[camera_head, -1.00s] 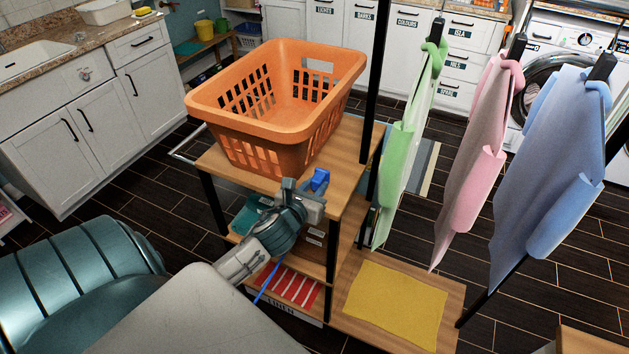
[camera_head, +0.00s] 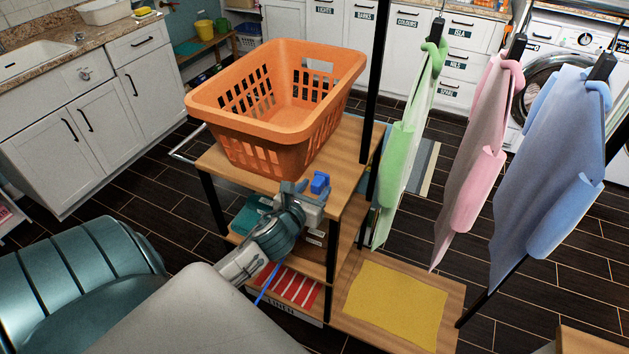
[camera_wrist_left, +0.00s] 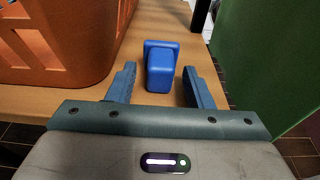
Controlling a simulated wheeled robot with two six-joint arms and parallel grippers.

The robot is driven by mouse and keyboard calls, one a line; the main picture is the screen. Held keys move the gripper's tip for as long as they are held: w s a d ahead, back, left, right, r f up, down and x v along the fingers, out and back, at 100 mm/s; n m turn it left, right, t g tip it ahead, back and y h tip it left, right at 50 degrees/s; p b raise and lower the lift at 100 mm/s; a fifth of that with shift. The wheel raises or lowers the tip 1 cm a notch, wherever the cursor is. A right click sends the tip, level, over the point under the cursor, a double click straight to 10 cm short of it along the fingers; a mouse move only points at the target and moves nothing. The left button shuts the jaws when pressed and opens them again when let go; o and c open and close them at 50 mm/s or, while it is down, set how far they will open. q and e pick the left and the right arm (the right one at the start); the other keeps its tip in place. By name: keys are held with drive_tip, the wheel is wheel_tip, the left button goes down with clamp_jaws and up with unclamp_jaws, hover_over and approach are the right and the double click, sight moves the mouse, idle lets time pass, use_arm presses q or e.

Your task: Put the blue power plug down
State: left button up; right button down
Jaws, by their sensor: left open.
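The blue power plug (camera_head: 320,183) rests on the wooden top shelf (camera_head: 352,160), near its front edge and in front of the orange basket. In the left wrist view the plug (camera_wrist_left: 160,66) stands between the two fingers, with a gap on each side. My left gripper (camera_head: 309,187) is open around the plug; in the left wrist view its fingers (camera_wrist_left: 158,84) are spread. A blue cord (camera_head: 267,284) hangs below my left wrist; its link to the plug is hidden. My right gripper is not in view.
The orange basket (camera_head: 240,105) fills most of the shelf top, left of the plug. Green (camera_head: 404,150), pink (camera_head: 470,165) and blue (camera_head: 548,165) towels hang to the right. A yellow cloth (camera_head: 396,305) lies on a low board.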

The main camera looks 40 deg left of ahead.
use_arm(q)
drive_tip(key=b+v, duration=0.2)
drive_tip(key=v, duration=0.9)
drive_tip(key=shift+s, duration=0.25)
